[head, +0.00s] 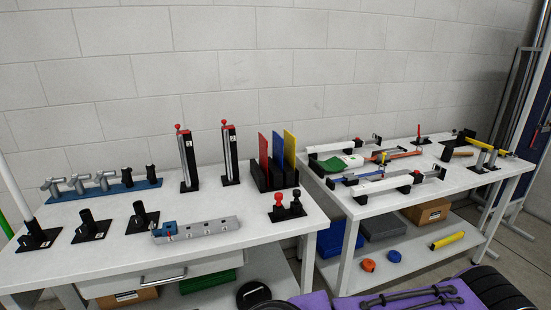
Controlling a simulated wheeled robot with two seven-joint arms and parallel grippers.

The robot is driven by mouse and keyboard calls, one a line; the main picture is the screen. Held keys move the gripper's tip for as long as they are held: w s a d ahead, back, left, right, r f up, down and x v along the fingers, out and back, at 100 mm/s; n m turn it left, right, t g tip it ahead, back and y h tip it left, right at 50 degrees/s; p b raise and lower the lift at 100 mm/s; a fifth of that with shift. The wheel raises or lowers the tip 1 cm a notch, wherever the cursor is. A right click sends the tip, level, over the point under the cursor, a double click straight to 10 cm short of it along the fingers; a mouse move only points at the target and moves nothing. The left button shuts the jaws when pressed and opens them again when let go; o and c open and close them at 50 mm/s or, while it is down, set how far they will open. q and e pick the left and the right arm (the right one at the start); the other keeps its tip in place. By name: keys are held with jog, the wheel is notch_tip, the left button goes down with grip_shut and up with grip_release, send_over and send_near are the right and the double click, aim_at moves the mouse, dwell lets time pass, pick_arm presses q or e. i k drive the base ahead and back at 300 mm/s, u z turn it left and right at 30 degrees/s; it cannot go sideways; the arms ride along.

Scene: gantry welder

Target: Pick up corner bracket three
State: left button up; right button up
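I cannot make out a part that is clearly corner bracket three. Two tall upright holders stand at the back of the left table, the left holder (187,158) and the right holder (230,154). Each has a red knob on top, a silvery column and a small white label too small to read surely. A grey bar (208,229) with a row of holes and a blue block (164,230) at its left end lies near the front of the left table. Neither of my grippers is in view.
The left table (100,262) also bears a blue rack (105,190) with grey fittings, black posts on plates, and a black rack (272,178) with coloured sheets. The right table (458,183) holds clamps and tools. Below, a purple surface (425,303) carries dark rods. The left table's front is mostly clear.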

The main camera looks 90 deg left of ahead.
aim_at(101, 178)
jog(key=u, duration=4.45)
